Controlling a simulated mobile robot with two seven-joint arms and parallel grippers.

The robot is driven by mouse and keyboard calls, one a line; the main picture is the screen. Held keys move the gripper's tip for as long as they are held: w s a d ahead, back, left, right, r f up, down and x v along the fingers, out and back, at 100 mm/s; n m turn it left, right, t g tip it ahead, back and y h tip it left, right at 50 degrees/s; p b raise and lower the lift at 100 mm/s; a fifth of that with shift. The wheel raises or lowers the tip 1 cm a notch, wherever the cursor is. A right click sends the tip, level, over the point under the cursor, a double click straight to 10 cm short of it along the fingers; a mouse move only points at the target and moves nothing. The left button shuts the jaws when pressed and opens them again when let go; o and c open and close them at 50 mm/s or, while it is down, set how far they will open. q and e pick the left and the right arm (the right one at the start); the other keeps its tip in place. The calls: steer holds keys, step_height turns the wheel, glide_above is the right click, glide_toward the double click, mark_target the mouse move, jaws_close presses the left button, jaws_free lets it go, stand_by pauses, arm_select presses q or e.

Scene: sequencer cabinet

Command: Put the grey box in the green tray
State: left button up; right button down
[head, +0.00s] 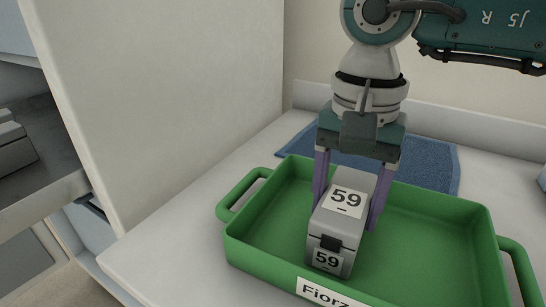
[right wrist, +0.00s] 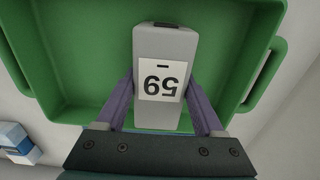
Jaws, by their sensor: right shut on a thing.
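The grey box (head: 339,221) carries white labels reading 59 on its top and front, and has a dark latch. It is inside the outline of the green tray (head: 262,270), towards its left half. My right gripper (head: 345,200) comes from above, with its purple fingers on either side of the box, shut on it. The right wrist view shows the box (right wrist: 163,108) between the fingers of the gripper (right wrist: 160,98), over the tray (right wrist: 75,60). Whether the box's underside touches the tray floor is hidden. My left gripper is out of view.
The tray stands on a white counter (head: 185,240) and has a handle at each end. A blue mat (head: 435,160) lies behind it. A pale panel (head: 170,100) rises at the left, beside a shelf with grey items (head: 15,140). The tray's right half is empty.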

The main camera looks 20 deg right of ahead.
mark_target(348, 195)
jaws_free()
steer(key=shift+r+p, duration=0.25)
steer(key=shift+p, duration=0.1)
step_height(348, 195, up, 12)
steer(key=p, duration=0.1)
steer(key=shift+p, duration=0.35)
steer(key=shift+f, duration=0.1)
